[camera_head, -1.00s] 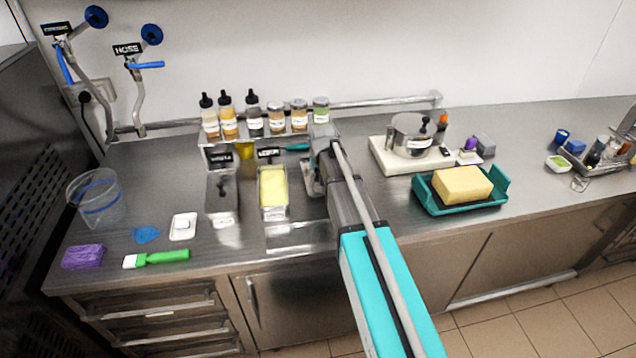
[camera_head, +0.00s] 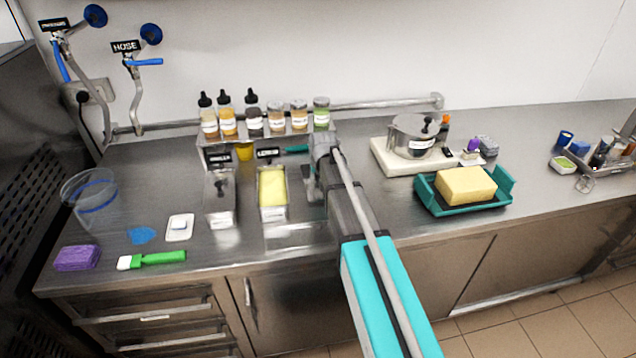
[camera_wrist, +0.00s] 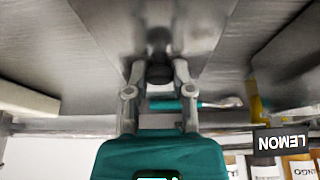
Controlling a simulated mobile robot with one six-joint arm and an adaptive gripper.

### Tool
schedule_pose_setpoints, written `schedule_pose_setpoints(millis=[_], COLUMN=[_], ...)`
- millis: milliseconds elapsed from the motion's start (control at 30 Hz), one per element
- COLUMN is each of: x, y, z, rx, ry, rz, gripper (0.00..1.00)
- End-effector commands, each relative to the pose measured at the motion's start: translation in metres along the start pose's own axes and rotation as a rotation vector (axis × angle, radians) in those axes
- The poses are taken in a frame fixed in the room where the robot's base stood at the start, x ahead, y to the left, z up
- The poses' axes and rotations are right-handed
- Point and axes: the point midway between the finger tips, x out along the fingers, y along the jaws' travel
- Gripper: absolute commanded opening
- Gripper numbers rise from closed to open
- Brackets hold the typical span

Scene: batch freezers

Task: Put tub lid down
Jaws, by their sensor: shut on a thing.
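My gripper (camera_wrist: 159,72) is shut on the black knob (camera_wrist: 158,76) of the steel tub lid (camera_wrist: 155,28). In the head view the lid (camera_head: 312,182) is mostly hidden by my arm, just right of the open lemon tub (camera_head: 272,214). The lid is over the steel counter; I cannot tell whether it touches it. The lemon tub holds pale yellow content. The vanilla tub (camera_head: 221,208) to its left has a lid with a dark knob on.
Several bottles and jars (camera_head: 252,115) stand on a shelf behind the tubs. Right of my arm are a white board (camera_head: 385,158) with a steel pot (camera_head: 412,135), and a teal tray (camera_head: 425,188) with a yellow block (camera_head: 466,185). Counter in front of the tubs is bare.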

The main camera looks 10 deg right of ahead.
Motion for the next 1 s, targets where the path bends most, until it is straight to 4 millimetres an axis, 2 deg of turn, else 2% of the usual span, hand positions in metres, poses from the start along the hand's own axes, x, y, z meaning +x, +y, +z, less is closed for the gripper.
schedule_pose_setpoints(millis=[100, 667, 700, 867, 1000], x=[0.0085, 0.0124, 0.0114, 0.0111, 0.0111], y=[-0.0001, -0.0002, -0.0002, -0.0001, 0.0006], z=[0.0035, 0.0051, 0.0047, 0.0046, 0.0045], rx=[0.0, 0.0, 0.0, 0.0, 0.001], ry=[0.0, 0.0, 0.0, 0.0, 0.0], rz=[0.0, 0.0, 0.0, 0.0, 0.0], gripper=[0.0, 0.0, 0.36, 0.65, 0.65])
